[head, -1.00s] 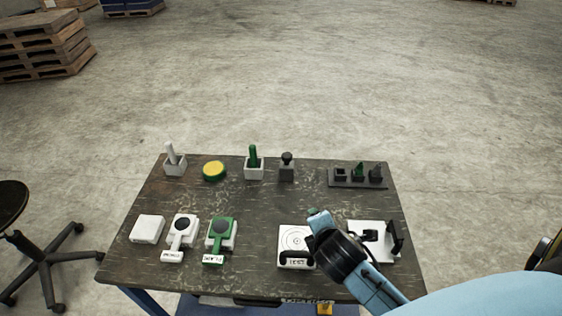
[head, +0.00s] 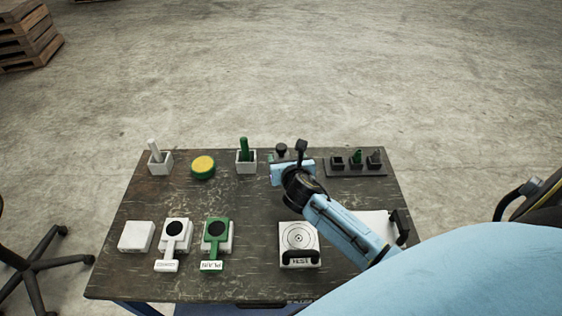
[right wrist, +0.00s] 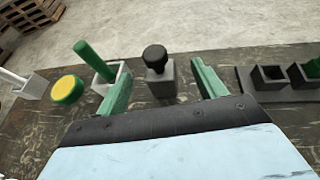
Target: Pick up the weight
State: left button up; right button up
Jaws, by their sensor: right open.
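The weight, a piece with a black round knob (head: 281,149) on a grey square block (right wrist: 161,82), stands upright at the back of the table, right of the green-handled holder. My right gripper (head: 288,159) is over the back of the table, just in front of the weight and partly covering it in the head view. In the right wrist view, the green fingers of my right gripper (right wrist: 161,72) are apart, with the weight showing between and beyond them. Nothing is held, and I cannot tell the exact gap to the weight. My left gripper is not in view.
A white box with a green stick (head: 246,161) and a yellow-green disc (head: 203,167) are left of the weight. A dark rack (head: 356,170) with several pieces is to the right. A white TEST scale (head: 299,243) sits in front. The table's middle is clear.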

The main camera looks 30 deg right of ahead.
aim_at(282, 151)
jog(key=shift+f+b+x, duration=0.2)
jog(key=shift+b+x, duration=0.2)
jog(key=shift+x, duration=1.25)
jog(key=shift+f+b+x, duration=0.2)
jog(key=shift+b+x, duration=0.2)
jog(key=shift+x, duration=1.2)
jog(key=shift+s+a, duration=0.1)
jog(key=shift+a, duration=0.1)
grip_shut()
jog(key=shift+r, duration=0.25)
